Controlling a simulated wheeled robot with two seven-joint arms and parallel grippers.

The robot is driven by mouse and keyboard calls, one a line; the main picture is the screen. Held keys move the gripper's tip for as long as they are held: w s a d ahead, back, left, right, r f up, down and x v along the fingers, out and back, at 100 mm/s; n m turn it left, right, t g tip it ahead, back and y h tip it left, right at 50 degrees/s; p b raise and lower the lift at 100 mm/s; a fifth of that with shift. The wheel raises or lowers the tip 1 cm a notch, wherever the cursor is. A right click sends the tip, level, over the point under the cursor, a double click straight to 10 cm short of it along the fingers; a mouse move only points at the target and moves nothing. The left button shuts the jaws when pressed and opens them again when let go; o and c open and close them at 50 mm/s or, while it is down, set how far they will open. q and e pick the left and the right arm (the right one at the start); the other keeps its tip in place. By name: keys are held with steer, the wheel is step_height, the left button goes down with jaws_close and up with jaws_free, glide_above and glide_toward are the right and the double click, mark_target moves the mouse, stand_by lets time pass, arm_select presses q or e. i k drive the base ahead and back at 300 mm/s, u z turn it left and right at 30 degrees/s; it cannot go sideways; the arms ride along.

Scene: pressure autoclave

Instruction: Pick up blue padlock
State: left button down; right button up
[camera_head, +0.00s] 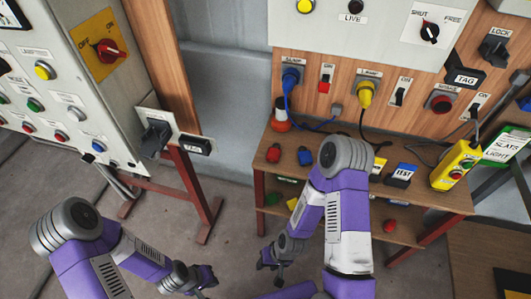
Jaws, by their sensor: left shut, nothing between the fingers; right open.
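A small blue object (304,156), which looks like the blue padlock, sits on the wooden shelf top (355,165) beside a small red one (273,153). It is too small to make out its shackle. My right gripper (270,265) is open and empty, low in front of the shelf unit, below and to the left of the blue object and apart from it. My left gripper (208,283) is shut and empty further left, over the floor. My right arm covers the middle of the shelf unit.
An orange and white cone-like item (281,117), a TEST box (400,175) and a yellow pendant (455,166) are on the shelf top. A control cabinet (70,85) stands at left.

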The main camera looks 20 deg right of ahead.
mark_target(304, 157)
steer(key=u, duration=1.8)
steer(key=k, duration=1)
steer(key=z, duration=1.7)
